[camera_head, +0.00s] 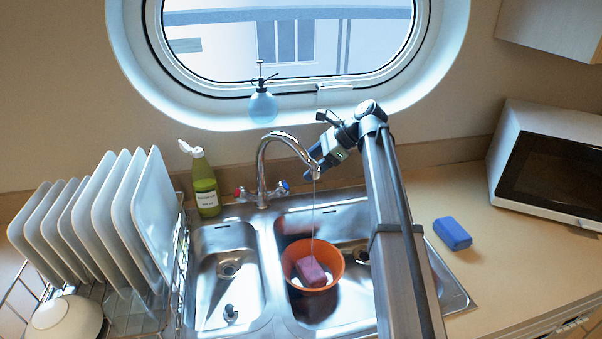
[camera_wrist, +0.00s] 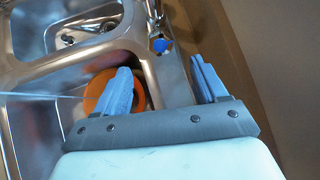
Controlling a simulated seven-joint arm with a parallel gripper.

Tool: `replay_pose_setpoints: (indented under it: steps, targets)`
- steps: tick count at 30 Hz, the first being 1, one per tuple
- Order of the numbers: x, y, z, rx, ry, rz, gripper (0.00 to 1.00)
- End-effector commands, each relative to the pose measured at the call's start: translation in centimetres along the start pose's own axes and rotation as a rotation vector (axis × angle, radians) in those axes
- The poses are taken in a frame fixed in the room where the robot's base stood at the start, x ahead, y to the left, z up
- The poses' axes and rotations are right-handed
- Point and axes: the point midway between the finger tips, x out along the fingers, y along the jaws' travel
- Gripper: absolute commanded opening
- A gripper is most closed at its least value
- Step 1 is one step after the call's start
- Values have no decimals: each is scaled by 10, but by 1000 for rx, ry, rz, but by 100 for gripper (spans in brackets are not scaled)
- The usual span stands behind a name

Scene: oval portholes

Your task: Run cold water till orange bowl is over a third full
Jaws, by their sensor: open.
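The orange bowl (camera_head: 289,262) stands in the right sink basin with a pink-red block (camera_head: 311,271) in it. A thin water stream (camera_head: 313,215) falls from the chrome tap (camera_head: 262,165) into the bowl. The water level is hard to judge. The blue-marked knob (camera_head: 283,187) is at the tap's right, the red-marked knob (camera_head: 240,192) at its left. My gripper (camera_head: 315,163) is open and empty, behind the spout and above the blue knob. In the wrist view, the blue knob (camera_wrist: 160,45) lies beyond the fingers; the left finger partly hides the bowl (camera_wrist: 92,98).
A green bottle (camera_head: 205,185) stands left of the tap. A rack of white plates (camera_head: 150,215) is at far left. A blue sponge (camera_head: 453,233) lies on the right counter near the microwave (camera_head: 545,165). The left basin (camera_head: 228,265) is free of dishes.

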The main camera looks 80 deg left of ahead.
Motion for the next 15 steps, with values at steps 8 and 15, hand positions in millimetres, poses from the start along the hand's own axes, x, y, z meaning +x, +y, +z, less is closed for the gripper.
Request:
replay_pose_setpoints:
  steps: [8, 15]
  targets:
    - [-14, 0, -1, 1, 0, 1, 72]
    - [-14, 0, -1, 1, 0, 1, 72]
